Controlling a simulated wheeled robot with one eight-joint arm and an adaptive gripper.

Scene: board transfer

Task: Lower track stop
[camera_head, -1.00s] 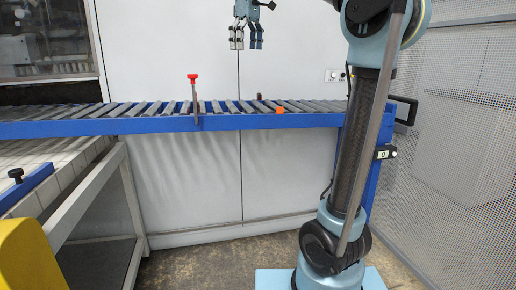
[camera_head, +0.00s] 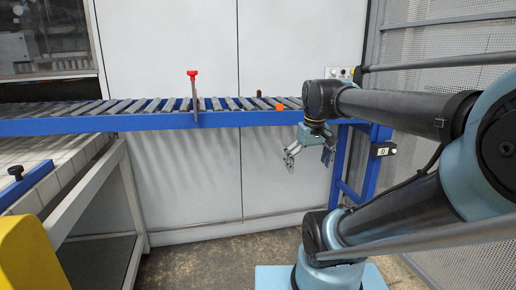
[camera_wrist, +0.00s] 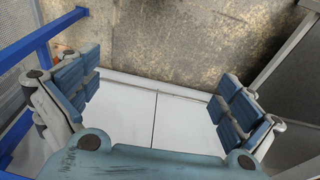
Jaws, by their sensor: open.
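The track stop, a thin grey upright with a red handle (camera_head: 193,73) on top, stands at the front edge of the roller track (camera_head: 150,124). Its red top is well above the rollers. My gripper (camera_head: 310,157) hangs below the track's blue rail, to the right of the stop and apart from it. Its fingers are spread and empty. In the wrist view my gripper (camera_wrist: 160,92) is open over bare floor and white panel, and the stop does not show there.
A small orange block (camera_head: 279,107) shows at the rail. A control box (camera_head: 383,149) sits by the blue legs at right. The floor (camera_head: 220,262) under the track is clear.

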